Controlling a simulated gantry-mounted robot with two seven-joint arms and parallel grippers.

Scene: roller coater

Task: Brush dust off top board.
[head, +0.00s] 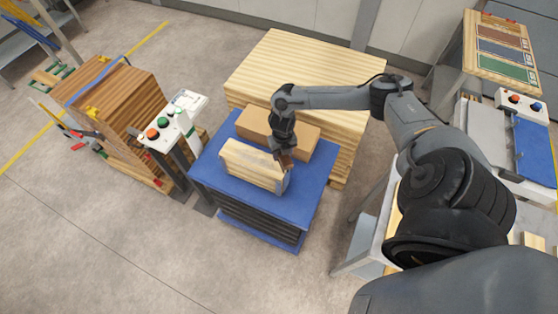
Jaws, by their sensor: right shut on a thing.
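A small stack of pale boards (250,170) lies on the blue top of a lift table (212,172); its upper face, the top board, has a greyish patch. My right gripper (284,153) points down at the right end of this stack. It is shut on a small brown thing, likely a brush (286,162), close to the top board's right edge. I cannot tell whether it touches the board. My left gripper is not in view.
A brown cardboard box (268,124) sits behind the stack on the lift table. A large pale board pile (300,72) stands behind. A button panel (166,131) and strapped brown boards (115,100) stand to the left. A machine with a blue panel (535,150) is at right.

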